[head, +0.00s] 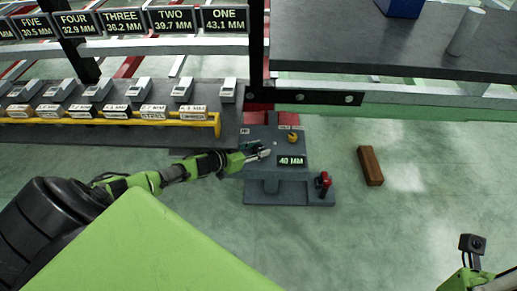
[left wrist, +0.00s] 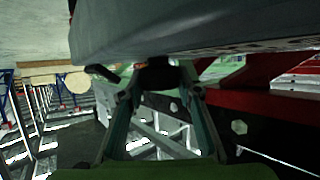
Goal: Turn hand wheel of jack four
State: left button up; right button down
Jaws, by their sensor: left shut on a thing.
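My left gripper (head: 262,155) is at the left side of a grey console (head: 288,185) whose display reads 40 MM. In the left wrist view its two fingers (left wrist: 158,88) close on a dark rounded part (left wrist: 158,74) under a grey body. I cannot tell from the shape whether this part is a hand wheel. The jack four sign (head: 77,23) reads 32.9 MM at the upper left. Only a piece of my right arm shows at the lower right; its fingers are out of view.
The console carries a yellow knob (head: 293,137) and a red handle (head: 323,181). A brown block (head: 370,166) lies on the green floor to its right. A yellow rail (head: 110,121) runs along the labelled panel at left. A dark table (head: 390,45) stands at the upper right.

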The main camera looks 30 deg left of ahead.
pick_arm(q)
jog(key=o, duration=1.1)
jog(key=shift+o, duration=0.2)
jog(key=v, duration=1.2)
